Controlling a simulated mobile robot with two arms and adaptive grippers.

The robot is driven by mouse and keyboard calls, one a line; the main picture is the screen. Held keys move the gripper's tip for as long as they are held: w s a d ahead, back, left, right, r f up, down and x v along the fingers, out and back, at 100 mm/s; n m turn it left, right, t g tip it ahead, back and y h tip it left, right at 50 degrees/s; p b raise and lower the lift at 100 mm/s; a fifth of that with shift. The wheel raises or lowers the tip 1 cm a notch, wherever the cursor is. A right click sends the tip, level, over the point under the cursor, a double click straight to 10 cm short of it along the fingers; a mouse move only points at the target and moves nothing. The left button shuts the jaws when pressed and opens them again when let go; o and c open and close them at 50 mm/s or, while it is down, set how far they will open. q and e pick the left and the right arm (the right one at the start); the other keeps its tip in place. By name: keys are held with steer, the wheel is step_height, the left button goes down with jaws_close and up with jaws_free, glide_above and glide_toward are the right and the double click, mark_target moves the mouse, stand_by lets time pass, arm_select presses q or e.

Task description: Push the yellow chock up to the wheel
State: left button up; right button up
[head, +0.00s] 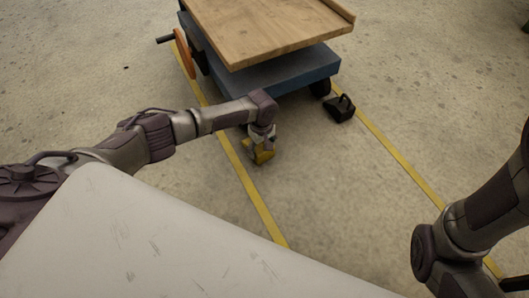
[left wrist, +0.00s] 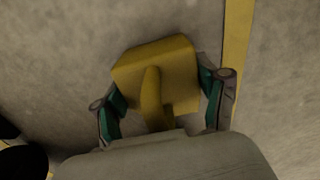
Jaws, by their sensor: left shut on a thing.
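The yellow chock (head: 264,155) is on the concrete floor in front of the cart, next to the left yellow floor line. In the left wrist view the chock (left wrist: 180,68) sits between the two fingers, with its raised handle toward me. My left gripper (head: 261,143) points down and is shut on it; the fingers also show in the left wrist view (left wrist: 163,100). The cart (head: 285,75) has a dark wheel (head: 320,88) at its front right corner. The front left wheel is mostly hidden behind my left arm. My right gripper is not clearly shown.
A black chock (head: 341,108) with a handle stands near the front right wheel. A wooden board (head: 265,30) lies on top of the blue cart. Yellow lines (head: 400,160) run along both sides.

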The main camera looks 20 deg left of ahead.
arm_select(q)
steer(key=shift+w+a, duration=0.3)
steer(key=shift+a, duration=0.2)
steer(key=o, duration=1.5)
steer(key=shift+d, duration=0.1)
step_height(320, 180, up, 12)
